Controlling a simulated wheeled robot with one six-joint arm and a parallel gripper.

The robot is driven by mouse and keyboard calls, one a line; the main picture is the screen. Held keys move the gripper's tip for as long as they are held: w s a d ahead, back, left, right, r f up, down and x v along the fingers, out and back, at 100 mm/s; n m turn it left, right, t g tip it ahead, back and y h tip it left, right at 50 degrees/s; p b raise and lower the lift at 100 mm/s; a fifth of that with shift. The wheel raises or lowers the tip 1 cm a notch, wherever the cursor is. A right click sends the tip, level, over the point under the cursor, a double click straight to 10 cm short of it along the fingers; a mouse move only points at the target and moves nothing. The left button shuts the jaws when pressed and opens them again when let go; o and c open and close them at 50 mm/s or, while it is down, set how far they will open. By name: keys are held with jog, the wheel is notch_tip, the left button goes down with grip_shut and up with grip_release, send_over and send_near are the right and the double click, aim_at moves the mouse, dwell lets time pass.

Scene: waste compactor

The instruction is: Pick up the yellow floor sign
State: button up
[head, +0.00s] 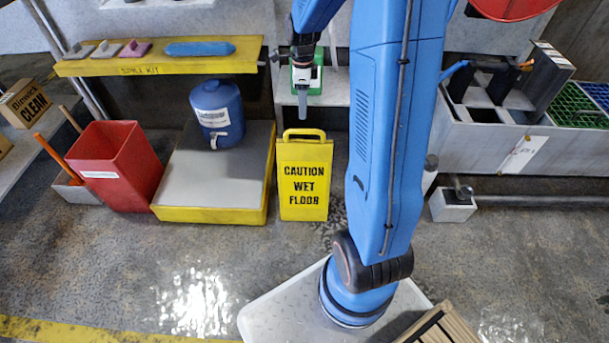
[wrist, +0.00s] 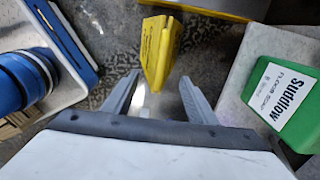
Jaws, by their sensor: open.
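The yellow floor sign (head: 304,178), marked "CAUTION WET FLOOR", stands upright on the floor with a loop handle at its top. It also shows in the wrist view (wrist: 161,48), seen from above at top centre. My gripper (head: 302,112) points down above the sign's handle in the head view. In the wrist view my gripper (wrist: 158,88) is open and empty, its two fingers apart. The sign's top lies just beyond the gap between the fingertips, with no clear contact. How far above the handle the fingertips are is hard to tell.
A yellow-edged platform (head: 215,170) with a blue jug (head: 217,112) stands left of the sign, beside a red bin (head: 115,165). A green container (wrist: 290,97) sits on a shelf close to my gripper. Open floor (head: 240,265) lies in front.

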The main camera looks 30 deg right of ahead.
aim_at(303, 130)
notch_tip(303, 130, down, 12)
jog(key=shift+d+f, duration=0.15)
jog(key=shift+f, duration=1.2)
jog(key=shift+d+f, duration=0.15)
jog(key=shift+f, duration=1.15)
jog(key=shift+c, duration=0.7)
grip_shut()
